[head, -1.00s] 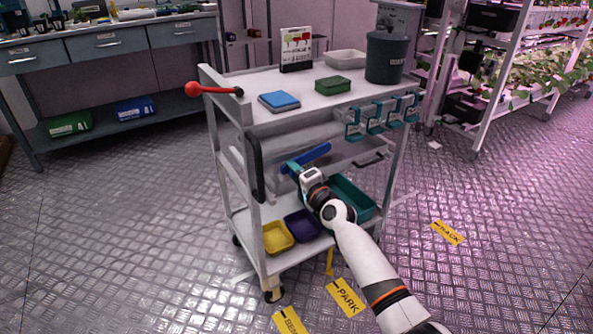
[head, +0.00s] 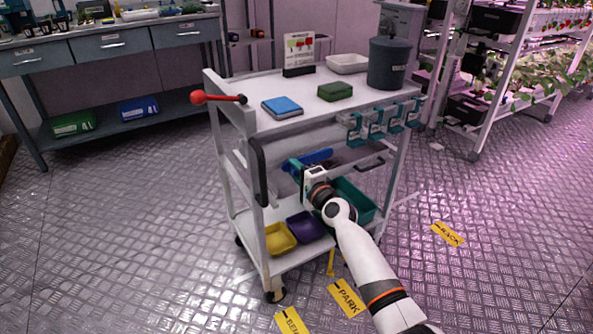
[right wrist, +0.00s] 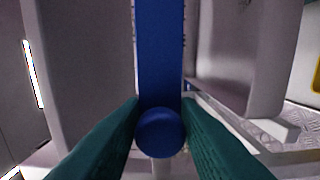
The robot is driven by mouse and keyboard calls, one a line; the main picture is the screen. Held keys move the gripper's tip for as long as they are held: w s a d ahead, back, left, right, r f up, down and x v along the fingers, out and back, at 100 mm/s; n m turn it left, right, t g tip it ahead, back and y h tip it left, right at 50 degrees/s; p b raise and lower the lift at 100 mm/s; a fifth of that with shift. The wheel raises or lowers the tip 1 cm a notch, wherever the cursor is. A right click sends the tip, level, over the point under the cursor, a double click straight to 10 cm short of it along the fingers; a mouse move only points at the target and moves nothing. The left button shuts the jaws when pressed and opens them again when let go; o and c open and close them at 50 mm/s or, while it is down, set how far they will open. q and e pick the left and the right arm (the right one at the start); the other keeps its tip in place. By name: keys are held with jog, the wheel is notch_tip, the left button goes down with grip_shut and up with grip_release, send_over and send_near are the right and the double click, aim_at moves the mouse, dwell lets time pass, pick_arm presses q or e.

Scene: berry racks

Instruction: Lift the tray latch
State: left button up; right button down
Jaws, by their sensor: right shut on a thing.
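The tray latch is a blue bar (head: 319,157) on the cart, below the top shelf. It also shows in the right wrist view (right wrist: 160,50), running away from me and ending in a round blue knob (right wrist: 160,133) near me. My right gripper (head: 296,166) is at the left end of the bar. In the right wrist view its teal fingers (right wrist: 160,118) are closed on both sides of the knob end. In the head view my wrist partly hides the area below the bar. My left gripper is not in view.
The cart's top (head: 245,112) holds a blue box, a green box, a white tray and a dark bucket (head: 388,64). A red-knobbed lever (head: 198,97) sticks out at left. Yellow (head: 280,239) and purple (head: 306,227) bins sit on the bottom shelf. Teal hooks line the cart's right side.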

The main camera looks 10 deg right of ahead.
jog(key=c, duration=1.2)
grip_release()
jog(key=shift+c, duration=0.2)
pick_arm(q)
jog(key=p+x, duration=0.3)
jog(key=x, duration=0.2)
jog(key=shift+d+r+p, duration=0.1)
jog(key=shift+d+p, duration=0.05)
jog(key=shift+p, duration=0.15)
pick_arm(e)
jog(key=v, duration=1.2)
jog(key=shift+r, duration=0.1)
